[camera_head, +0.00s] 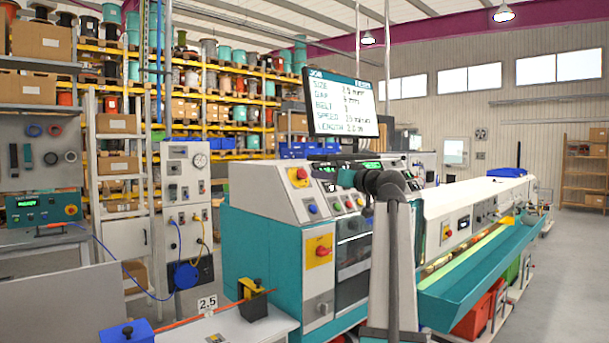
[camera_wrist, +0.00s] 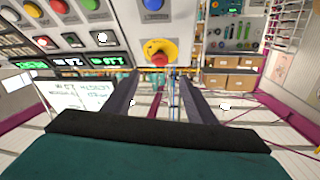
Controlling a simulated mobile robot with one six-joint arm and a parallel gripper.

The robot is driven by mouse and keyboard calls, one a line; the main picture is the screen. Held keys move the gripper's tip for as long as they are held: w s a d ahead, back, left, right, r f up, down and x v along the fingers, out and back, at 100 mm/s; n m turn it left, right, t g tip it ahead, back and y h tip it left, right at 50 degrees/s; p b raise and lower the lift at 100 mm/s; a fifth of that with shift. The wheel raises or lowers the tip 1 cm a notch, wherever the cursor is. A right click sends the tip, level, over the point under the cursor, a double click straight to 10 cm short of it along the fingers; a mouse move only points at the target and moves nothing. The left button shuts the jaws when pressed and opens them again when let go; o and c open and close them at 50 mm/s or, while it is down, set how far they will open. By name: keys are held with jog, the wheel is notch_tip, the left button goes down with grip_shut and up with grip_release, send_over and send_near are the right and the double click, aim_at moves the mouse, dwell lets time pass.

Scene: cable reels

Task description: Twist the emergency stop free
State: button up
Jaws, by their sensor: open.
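The emergency stop (camera_head: 299,175) is a red mushroom button on a yellow disc, on the sloped top panel of the teal and white machine (camera_head: 262,205). In the wrist view the emergency stop (camera_wrist: 160,58) shows beyond the fingertips, roughly centred between them. My gripper (camera_wrist: 159,80) is open, with two dark fingers apart and nothing between them. In the head view my gripper (camera_head: 325,166) points left toward the button from the right, with a gap between them. My arm hides part of the machine's panel.
A monitor (camera_head: 343,104) stands above the panel. A red rotary switch on a yellow plate (camera_head: 319,251) sits on the machine's front. Coloured push buttons (camera_head: 348,204) lie beside the emergency stop. A teal trough (camera_head: 480,275) runs off to the right. Shelving (camera_head: 210,95) with reels stands behind.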

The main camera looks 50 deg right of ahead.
aim_at(304, 173)
jog(key=w+d, duration=0.1)
jog(key=w, duration=0.3)
jog(key=w+p, duration=0.1)
jog(key=w, duration=0.3)
jog(key=w+d+p, duration=0.1)
jog(key=w, duration=0.3)
jog(key=shift+w+d, duration=0.25)
jog(key=shift+d, duration=0.05)
